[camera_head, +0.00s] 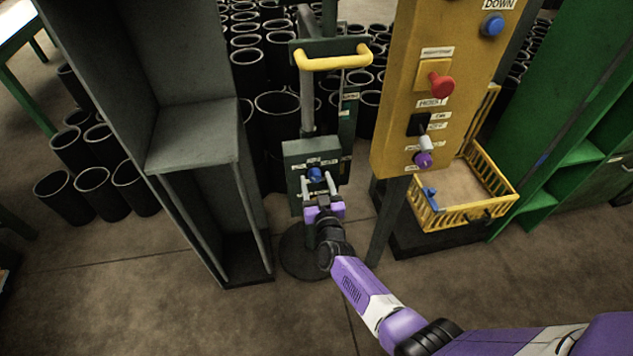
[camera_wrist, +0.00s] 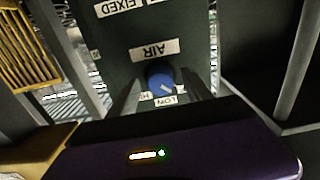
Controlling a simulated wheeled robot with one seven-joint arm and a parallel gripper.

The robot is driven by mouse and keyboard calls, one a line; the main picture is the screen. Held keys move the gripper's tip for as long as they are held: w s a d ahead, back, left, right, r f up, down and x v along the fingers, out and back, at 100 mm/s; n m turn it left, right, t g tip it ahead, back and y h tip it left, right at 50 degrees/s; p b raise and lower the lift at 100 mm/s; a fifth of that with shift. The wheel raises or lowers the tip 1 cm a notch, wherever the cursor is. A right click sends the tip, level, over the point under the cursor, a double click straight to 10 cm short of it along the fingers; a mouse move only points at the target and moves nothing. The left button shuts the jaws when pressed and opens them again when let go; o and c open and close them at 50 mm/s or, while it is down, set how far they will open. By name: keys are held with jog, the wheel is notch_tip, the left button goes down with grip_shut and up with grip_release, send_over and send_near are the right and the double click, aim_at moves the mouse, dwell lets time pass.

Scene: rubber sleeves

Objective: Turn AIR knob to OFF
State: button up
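The blue AIR knob (camera_head: 315,173) is on the front of a dark grey-green control box (camera_head: 296,156) on a post. In the wrist view the picture is upside down: the knob (camera_wrist: 160,78) sits beside a white AIR label (camera_wrist: 154,50), with smaller labels, one seeming to read LOW (camera_wrist: 166,101), at its other side. A pale mark shows on the knob; its exact setting is unclear. My gripper (camera_head: 317,182) is open in front of the box, its two fingers on either side of the knob. I cannot tell whether they touch it.
A yellow handle (camera_head: 333,59) is above the box. A yellow button panel (camera_head: 407,95) and yellow basket (camera_head: 483,216) stand to the right. A grey metal cabinet (camera_head: 194,140) is close on the left. Black sleeves (camera_head: 277,103) stand behind.

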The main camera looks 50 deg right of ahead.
jog(key=p+v, duration=0.2)
jog(key=v, duration=0.5)
jog(key=shift+s+a, duration=0.25)
jog(key=shift+s, duration=0.1)
dwell(0.4)
